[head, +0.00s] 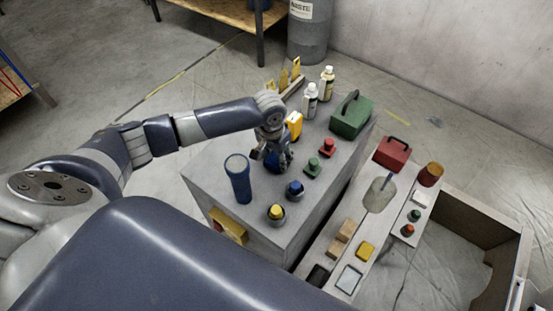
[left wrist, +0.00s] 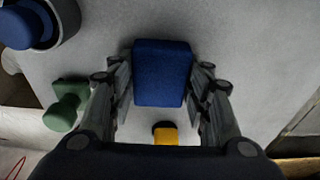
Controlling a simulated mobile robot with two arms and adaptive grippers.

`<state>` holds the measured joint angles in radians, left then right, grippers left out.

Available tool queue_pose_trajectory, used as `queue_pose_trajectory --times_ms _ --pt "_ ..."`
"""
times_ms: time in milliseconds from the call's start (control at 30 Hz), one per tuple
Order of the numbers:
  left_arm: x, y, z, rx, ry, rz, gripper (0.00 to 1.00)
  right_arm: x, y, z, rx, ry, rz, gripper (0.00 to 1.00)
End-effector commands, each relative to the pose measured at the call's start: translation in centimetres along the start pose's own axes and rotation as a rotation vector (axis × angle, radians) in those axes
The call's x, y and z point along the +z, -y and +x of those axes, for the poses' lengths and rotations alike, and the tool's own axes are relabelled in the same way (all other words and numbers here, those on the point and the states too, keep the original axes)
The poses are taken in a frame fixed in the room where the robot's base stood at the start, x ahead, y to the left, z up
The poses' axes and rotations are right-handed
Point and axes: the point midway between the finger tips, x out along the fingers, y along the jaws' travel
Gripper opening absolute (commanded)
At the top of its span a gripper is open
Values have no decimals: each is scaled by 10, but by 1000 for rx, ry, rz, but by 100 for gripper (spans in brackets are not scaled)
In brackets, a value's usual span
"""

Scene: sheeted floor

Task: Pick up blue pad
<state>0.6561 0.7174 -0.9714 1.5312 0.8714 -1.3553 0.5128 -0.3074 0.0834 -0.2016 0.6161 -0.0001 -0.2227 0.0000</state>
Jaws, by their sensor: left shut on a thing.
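The blue pad (left wrist: 162,72) is a dark blue block with rounded edges, seen between the fingers in the left wrist view. My left gripper (left wrist: 161,88) is shut on it, with one finger on each side. In the head view my left gripper (head: 274,157) is over the grey table top, and part of the blue pad (head: 272,162) shows below the fingers. I cannot tell whether the pad is touching the table or raised slightly. My right gripper is not in view.
A tall blue cup (head: 238,180), a blue knob (head: 294,188), a yellow-topped piece (head: 276,212) and a green knob (head: 313,168) stand close by on the table. White bottles (head: 310,101) and a green toolbox (head: 351,117) are behind. A lower bench (head: 335,241) holds other items at the right.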

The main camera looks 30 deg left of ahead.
Motion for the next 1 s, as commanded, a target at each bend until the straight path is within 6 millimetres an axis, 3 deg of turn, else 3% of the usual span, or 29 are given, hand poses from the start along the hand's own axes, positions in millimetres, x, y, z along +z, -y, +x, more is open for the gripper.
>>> queue_pose_trajectory --times_ms 167,633,1000 --pt "-1 0 -6 0 -2 0 22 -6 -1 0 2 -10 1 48" --pt "-12 0 -88 0 -2 0 22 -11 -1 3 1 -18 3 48" --pt "-12 0 -100 0 0 0 22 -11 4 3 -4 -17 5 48"
